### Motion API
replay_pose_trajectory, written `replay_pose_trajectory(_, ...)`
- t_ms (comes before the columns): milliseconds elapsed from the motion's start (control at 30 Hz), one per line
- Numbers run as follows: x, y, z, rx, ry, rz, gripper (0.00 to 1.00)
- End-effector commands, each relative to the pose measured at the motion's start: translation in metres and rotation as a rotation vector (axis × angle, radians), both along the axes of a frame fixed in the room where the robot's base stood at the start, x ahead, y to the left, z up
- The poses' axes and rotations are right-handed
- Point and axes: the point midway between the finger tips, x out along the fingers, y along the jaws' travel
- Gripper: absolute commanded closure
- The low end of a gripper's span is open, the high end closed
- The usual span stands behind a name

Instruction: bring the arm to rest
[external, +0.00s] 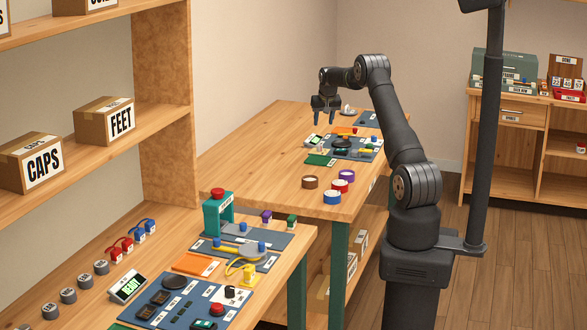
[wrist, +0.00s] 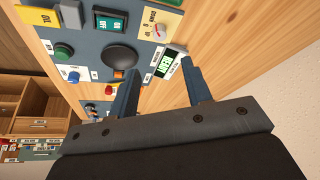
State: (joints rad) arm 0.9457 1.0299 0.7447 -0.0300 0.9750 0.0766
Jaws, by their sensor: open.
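The same meter (external: 312,141) stands below and left of my gripper in the external view. A blue-grey panel (external: 355,147) with a black dome and coloured buttons lies beside it.
Brown, red, blue and purple rings (external: 340,187) lie at the table's near end. A nearer bench (external: 165,225) carries more panels, plugs and a teal press (external: 218,215). Shelves with cardboard boxes (external: 105,121) stand at left. A cabinet (external: 520,145) stands at far right.

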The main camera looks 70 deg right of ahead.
Motion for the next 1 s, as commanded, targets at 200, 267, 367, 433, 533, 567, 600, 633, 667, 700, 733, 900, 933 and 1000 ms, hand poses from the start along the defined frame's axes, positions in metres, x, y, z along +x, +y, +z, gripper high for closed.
replay_pose_trajectory(200,0.008,-0.013,-0.04,0.003,0.002,0.0,0.55)
replay_pose_trajectory(267,0.01,-0.016,-0.049,0.002,0.001,0.0,0.55)
replay_pose_trajectory(367,0.014,-0.022,-0.065,0.002,0.001,0.0,0.55)
replay_pose_trajectory(433,0.016,-0.026,-0.075,0.001,0.001,0.0,0.55)
replay_pose_trajectory(533,0.019,-0.031,-0.09,0.002,0.001,0.0,0.55)
replay_pose_trajectory(567,0.02,-0.032,-0.094,0.002,0.001,0.0,0.55)
replay_pose_trajectory(600,0.021,-0.034,-0.099,0.001,0.001,0.0,0.55)
replay_pose_trajectory(633,0.022,-0.036,-0.104,0.002,0.001,0.0,0.55)
replay_pose_trajectory(667,0.023,-0.037,-0.107,0.001,0.001,0.0,0.55)
replay_pose_trajectory(700,0.024,-0.039,-0.113,0.001,0.001,0.0,0.55)
replay_pose_trajectory(733,0.025,-0.04,-0.117,0.002,0.001,0.0,0.55)
replay_pose_trajectory(900,0.025,-0.042,-0.118,0.0,-0.002,0.082,0.55)
replay_pose_trajectory(933,0.025,-0.042,-0.118,0.0,-0.002,0.101,0.55)
replay_pose_trajectory(1000,0.025,-0.042,-0.118,0.0,-0.001,0.144,0.55)
